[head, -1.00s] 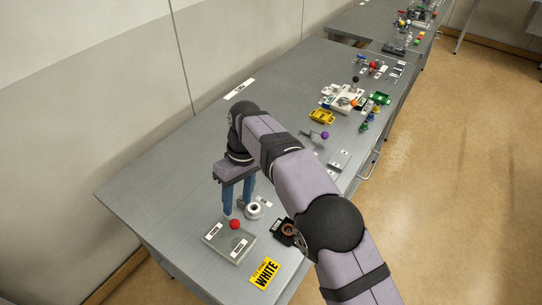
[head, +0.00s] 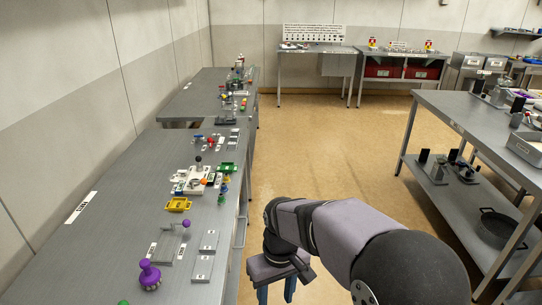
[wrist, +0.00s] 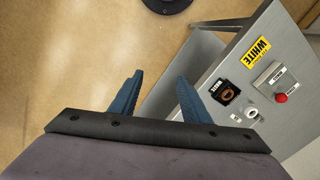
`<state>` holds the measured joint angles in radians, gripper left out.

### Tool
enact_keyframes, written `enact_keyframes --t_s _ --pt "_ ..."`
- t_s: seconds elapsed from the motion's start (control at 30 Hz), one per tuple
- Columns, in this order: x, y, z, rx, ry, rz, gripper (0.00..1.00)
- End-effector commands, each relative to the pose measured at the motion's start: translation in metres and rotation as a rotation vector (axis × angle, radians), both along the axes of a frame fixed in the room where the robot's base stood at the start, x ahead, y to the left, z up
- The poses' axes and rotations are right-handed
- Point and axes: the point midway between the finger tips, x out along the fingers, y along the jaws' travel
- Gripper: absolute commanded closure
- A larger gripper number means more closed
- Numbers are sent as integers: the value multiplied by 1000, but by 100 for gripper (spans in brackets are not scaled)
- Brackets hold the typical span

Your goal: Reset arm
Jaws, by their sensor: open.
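My gripper (wrist: 155,92) shows in the wrist view with its two blue fingers apart and nothing between them. In the head view my gripper (head: 276,291) hangs over the aisle floor, to the right of the left bench, with its fingertips cut off by the bottom edge. My purple-grey arm reaches in from the lower right. In the wrist view the bench end (wrist: 215,62) lies to the right of the fingers, apart from them.
The wrist view shows a yellow WHITE sign (wrist: 257,50) and a red ball (wrist: 281,98). Another bench (head: 460,112) stands right. The aisle floor (head: 320,140) is clear.

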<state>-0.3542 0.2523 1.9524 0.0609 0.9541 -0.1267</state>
Motion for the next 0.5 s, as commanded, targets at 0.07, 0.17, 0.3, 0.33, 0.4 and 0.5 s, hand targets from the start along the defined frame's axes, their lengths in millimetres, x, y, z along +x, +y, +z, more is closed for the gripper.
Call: enact_keyframes --t_s 0.07,0.17,0.3,0.33,0.4,0.5 --pt "-19 -40 -3 -10 -7 -103 57" --pt "-46 -78 -10 -23 -13 -211 57" --pt "-82 -113 -21 -36 -20 -331 57" --pt "-88 -119 -23 -38 -21 -353 57" --pt "-101 -128 -27 -42 -23 -391 57" --pt "-114 -136 -31 -46 -24 -426 57"
